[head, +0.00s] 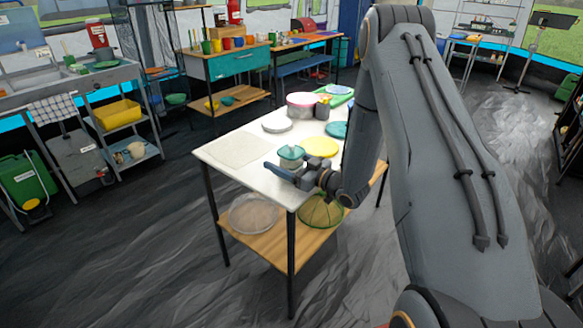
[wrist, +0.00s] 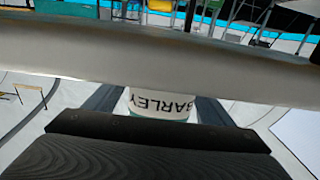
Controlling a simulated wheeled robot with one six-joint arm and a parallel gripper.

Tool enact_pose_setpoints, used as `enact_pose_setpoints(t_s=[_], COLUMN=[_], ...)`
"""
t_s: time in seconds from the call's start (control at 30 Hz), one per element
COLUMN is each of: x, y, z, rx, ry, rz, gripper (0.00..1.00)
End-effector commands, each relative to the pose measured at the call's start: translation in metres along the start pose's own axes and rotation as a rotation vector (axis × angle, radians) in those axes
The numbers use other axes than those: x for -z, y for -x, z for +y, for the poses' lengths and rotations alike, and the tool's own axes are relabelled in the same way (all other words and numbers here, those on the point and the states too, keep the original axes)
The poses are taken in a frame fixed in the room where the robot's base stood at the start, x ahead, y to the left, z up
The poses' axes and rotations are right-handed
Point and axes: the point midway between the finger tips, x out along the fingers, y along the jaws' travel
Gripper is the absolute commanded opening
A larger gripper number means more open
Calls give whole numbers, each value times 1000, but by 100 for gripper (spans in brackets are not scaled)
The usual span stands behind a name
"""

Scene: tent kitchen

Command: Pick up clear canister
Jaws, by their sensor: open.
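A small pale canister with teal parts (head: 291,154) stands on the white table (head: 235,149), near its front edge. In the wrist view a pale canister (wrist: 160,104) with a BARLEY label, upside down in the picture, shows between my two dark fingers. It appears to be the same one. My gripper (head: 288,172) is low at the front edge of the table, right beside the canister. It is open, with a finger on each side of the canister. Whether the fingers touch it cannot be told. A wide grey bar and my gripper's body hide most of the canister in the wrist view.
A yellow plate (head: 320,147), a teal plate (head: 337,129), a grey plate (head: 277,125) and a pink-topped round tin (head: 301,105) stand farther back on the table. The lower shelf (head: 272,253) holds a clear bowl (head: 253,214) and a green mesh cover (head: 321,211).

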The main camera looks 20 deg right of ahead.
Motion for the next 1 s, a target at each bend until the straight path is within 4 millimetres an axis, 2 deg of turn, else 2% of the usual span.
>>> enact_pose_setpoints(t_s=[0.1, 0.27, 0.6, 0.63, 0.67, 1.0], x=[0, -1, -1, 0, 0, 6], y=[-7, -6, -6, -6, -6, -6], z=[0, 0, 0, 0, 0, 0], rx=[0, -1, -1, -1, -1, -1], ry=[-1, -1, -1, 0, 0, 0], rz=[-1, -1, -1, 1, 1, 1], gripper=[76, 76, 19, 19, 14, 13])
